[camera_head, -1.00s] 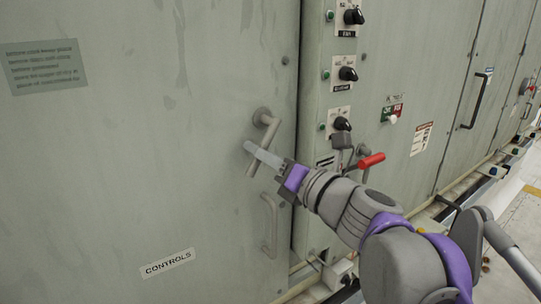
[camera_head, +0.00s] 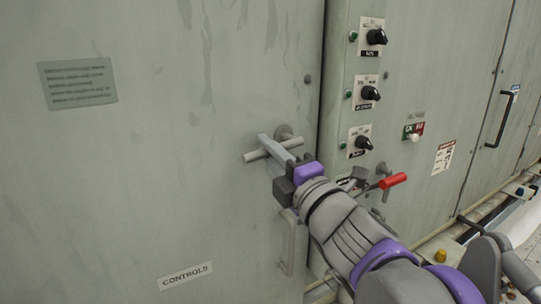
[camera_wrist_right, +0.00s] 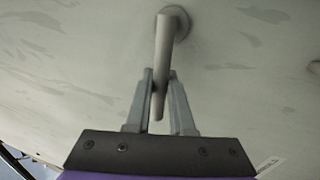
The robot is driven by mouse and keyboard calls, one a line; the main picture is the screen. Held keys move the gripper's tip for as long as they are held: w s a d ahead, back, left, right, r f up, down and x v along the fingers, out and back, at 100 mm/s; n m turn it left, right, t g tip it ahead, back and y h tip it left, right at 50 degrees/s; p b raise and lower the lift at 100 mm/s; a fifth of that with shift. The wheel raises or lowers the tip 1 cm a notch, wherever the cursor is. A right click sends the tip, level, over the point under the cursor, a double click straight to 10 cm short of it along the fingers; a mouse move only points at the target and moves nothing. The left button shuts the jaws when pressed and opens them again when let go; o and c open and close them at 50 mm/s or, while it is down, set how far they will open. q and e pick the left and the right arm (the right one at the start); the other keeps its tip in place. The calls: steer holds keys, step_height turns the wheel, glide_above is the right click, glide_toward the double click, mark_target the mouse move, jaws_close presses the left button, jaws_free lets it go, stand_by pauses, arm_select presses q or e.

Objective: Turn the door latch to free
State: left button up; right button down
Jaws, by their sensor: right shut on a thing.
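The door latch (camera_head: 252,155) is a grey bar handle on a round hub on the large grey-green door (camera_head: 150,160). Its bar lies close to level, its left end slightly lower. My right gripper (camera_head: 270,147) reaches in from the lower right and is shut on the latch bar. In the right wrist view, the latch (camera_wrist_right: 165,45) runs down from its round mount, and its lower part sits between the two fingers of my right gripper (camera_wrist_right: 162,88). The fingers cover part of the bar in the head view. My left gripper is not in view.
A fixed door pull (camera_head: 288,245) is below the latch, partly behind my right gripper. Right of the door seam, a panel carries black knobs (camera_head: 371,93) and a red-handled lever (camera_head: 392,181) close to my arm. A "CONTROLS" label (camera_head: 186,276) is low on the door.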

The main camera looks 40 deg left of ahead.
steer(key=shift+r+m+t, duration=0.3)
steer(key=shift+r+m, duration=0.2)
steer(key=shift+m, duration=0.5)
steer(key=shift+r, duration=0.15)
steer(key=c, duration=0.8)
jaws_free()
steer(key=shift+s+d+f, duration=0.1)
steer(key=shift+d+f, duration=0.1)
steer(key=b+v, duration=0.1)
steer(key=v, duration=0.9)
steer(key=shift+s+d+b, duration=0.1)
steer(key=shift+d+b, duration=0.05)
steer(key=shift+b, duration=0.2)
